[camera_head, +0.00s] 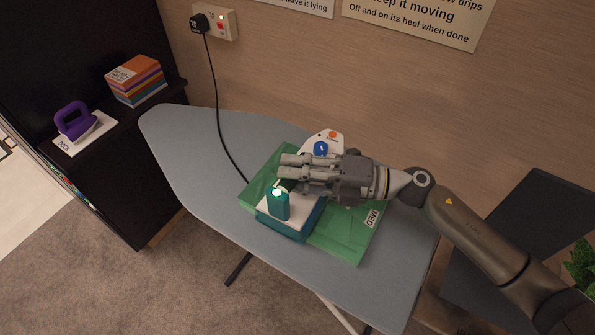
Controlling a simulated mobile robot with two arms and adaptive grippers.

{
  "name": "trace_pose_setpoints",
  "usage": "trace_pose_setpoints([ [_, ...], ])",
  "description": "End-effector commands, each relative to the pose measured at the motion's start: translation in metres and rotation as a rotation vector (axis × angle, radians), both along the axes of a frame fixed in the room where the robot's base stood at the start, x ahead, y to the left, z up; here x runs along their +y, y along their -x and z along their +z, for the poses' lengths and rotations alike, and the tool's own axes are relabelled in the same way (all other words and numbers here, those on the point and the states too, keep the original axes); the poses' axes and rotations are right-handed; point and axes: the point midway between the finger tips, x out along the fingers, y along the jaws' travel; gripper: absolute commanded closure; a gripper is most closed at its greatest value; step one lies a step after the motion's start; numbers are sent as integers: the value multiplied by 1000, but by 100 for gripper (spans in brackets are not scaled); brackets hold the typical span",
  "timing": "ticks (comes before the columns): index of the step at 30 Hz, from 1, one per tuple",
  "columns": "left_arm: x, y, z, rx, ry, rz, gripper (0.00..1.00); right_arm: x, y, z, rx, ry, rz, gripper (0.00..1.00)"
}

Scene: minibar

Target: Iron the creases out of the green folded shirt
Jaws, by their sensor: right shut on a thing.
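The green folded shirt (345,240) lies flat on the grey-blue ironing board (185,150), with a "MED" label near its right corner. A white and teal iron (295,232) is over the shirt. Its white end with a blue dial and an orange button points to the back, and its teal end with a small lit lamp faces the front. My right gripper (295,175) comes in from the right and is shut on the iron, hiding its middle. I cannot tell whether the iron's sole touches the shirt. My left gripper is not in view.
A black cord runs from the wall socket (222,22) down to the board by the shirt. The board's left end is clear. A plant (582,262) is at right.

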Motion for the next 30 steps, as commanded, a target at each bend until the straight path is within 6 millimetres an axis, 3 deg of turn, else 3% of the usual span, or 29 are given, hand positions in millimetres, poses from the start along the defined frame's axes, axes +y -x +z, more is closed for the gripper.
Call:
trace_pose_setpoints([
  [30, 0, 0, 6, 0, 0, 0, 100, 27, -17, 0, -4, 1, 0, 100],
])
